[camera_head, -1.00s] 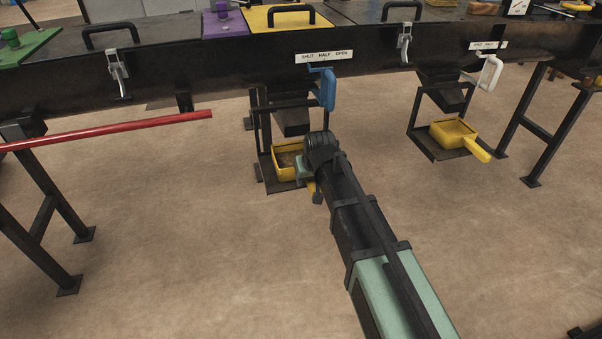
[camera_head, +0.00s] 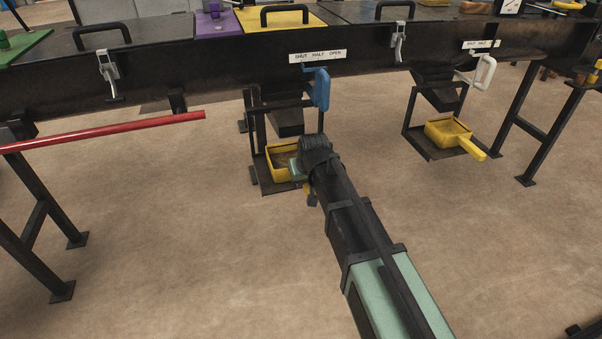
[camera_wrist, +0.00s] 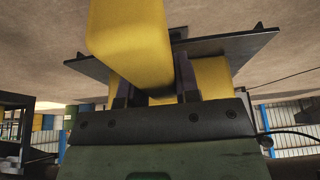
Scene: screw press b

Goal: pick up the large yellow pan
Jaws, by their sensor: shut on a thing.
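The large yellow pan (camera_head: 281,161) is at the shelf plate (camera_head: 268,187) under the blue lever (camera_head: 322,90). I cannot tell whether it rests on the plate or is slightly clear of it. My gripper (camera_head: 302,170) is at the pan's right side and hides most of its handle. In the wrist view, my gripper (camera_wrist: 155,92) has one dark finger on each side of the yellow handle (camera_wrist: 130,35) and is shut on it. The pan body (camera_wrist: 212,75) shows behind the fingers, against the dark plate (camera_wrist: 235,46).
A second yellow pan (camera_head: 447,133) sits on a plate to the right, under a white lever (camera_head: 484,72). A dark chute (camera_head: 287,121) hangs above the held pan. Black frame posts flank its plate. A red bar (camera_head: 110,132) juts in at left. The floor in front is open.

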